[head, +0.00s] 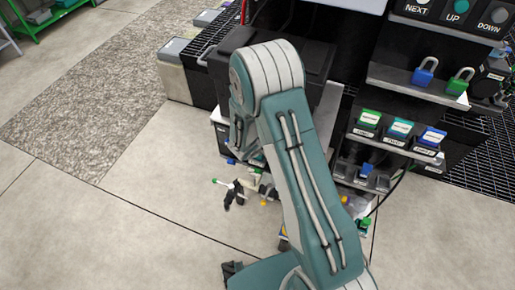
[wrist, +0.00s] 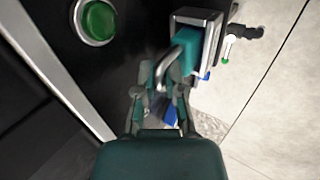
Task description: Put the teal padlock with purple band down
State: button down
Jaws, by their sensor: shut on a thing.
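In the wrist view my gripper (wrist: 165,85) is shut on the teal padlock (wrist: 187,48) near its grey shackle. The shackle curves down between the fingers, and the teal body shows just beyond the fingertips. I cannot make out the purple band. The padlock overlaps a black and grey box-like holder (wrist: 208,24) in the picture; I cannot tell whether they touch. In the head view my arm hides the gripper and the teal padlock.
In the head view, a blue padlock (head: 424,75) and a green padlock (head: 460,82) sit on a grey shelf (head: 400,80). A green button (wrist: 97,22) is on the dark panel. The left floor is open.

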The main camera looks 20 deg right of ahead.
jog(key=c, duration=0.7)
grip_release()
jog(key=shift+c, duration=0.2)
jog(key=v, duration=1.2)
jog(key=s+d+r+m, duration=0.3)
jog(key=d+r, duration=0.1)
jog(key=r, duration=0.4)
jog(key=s+d+r+m, duration=0.3)
jog(key=s+r, duration=0.1)
jog(key=r, duration=0.5)
jog(key=s+a+r+m+y, duration=0.1)
jog(key=s+r+m+y, duration=0.1)
jog(key=s+r, duration=0.2)
jog(key=s+a+r+m+y, duration=0.2)
jog(key=s+r, duration=0.3)
jog(key=s, duration=0.6)
jog(key=shift+r, duration=0.35)
jog(key=shift+d, duration=0.1)
